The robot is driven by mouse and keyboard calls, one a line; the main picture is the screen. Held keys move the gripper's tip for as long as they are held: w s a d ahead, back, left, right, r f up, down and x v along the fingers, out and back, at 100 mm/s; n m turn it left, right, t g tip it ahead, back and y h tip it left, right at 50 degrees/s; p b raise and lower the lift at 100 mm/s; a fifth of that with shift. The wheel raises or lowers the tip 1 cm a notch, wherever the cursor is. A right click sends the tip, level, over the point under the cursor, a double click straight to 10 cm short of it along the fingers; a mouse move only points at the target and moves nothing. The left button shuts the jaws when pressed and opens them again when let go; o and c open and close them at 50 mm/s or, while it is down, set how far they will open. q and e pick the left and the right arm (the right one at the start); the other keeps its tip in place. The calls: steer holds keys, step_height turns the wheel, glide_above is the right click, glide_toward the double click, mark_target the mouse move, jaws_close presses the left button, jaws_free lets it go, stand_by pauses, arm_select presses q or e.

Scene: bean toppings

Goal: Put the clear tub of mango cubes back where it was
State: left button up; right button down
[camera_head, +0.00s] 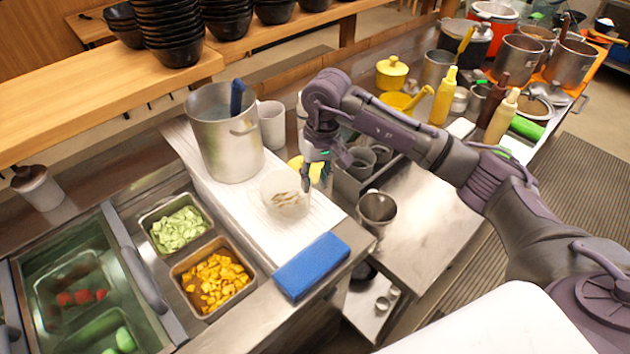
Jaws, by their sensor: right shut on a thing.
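A clear, whitish tub (284,196) is at the right part of the white ribbed board (237,212), in front of the steel pot. Only a little brownish stuff shows in it; I see no orange cubes there. My right gripper (306,184) reaches down from above and is shut on the tub's right rim. I cannot tell whether the tub rests on the board or hangs just above it. Orange mango-like cubes lie in a steel pan (248,290) sunk in the counter at the front left. My left gripper is not in view.
A tall steel pot (223,135) and a white mug (271,125) stand behind the tub. A blue block (311,266) lies at the board's front edge. A pan of green pieces (150,216) is at left. A steel cup (376,210) stands right of the board.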

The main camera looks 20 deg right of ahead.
step_height(320, 180, down, 2)
steer(key=shift+p, duration=0.3)
steer(key=shift+f+b, duration=0.35)
steer(key=c, duration=0.9)
jaws_free()
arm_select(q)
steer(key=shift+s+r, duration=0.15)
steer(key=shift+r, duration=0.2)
arm_select(e)
steer(key=shift+o, duration=0.2)
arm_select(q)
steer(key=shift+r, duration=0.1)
arm_select(e)
steer(key=shift+r, duration=0.1)
steer(key=shift+r+p, duration=0.25)
steer(key=shift+p, duration=0.2)
steer(key=r+b, duration=0.1)
steer(key=r, duration=0.2)
steer(key=r+b, duration=0.1)
steer(key=r, duration=0.3)
steer(key=d+r+b, duration=0.1)
steer(key=r+b, duration=0.1)
steer(key=r, duration=0.1)
steer(key=shift+r, duration=0.2)
steer(key=shift+s+d+r, duration=0.1)
steer(key=shift+r, duration=0.55)
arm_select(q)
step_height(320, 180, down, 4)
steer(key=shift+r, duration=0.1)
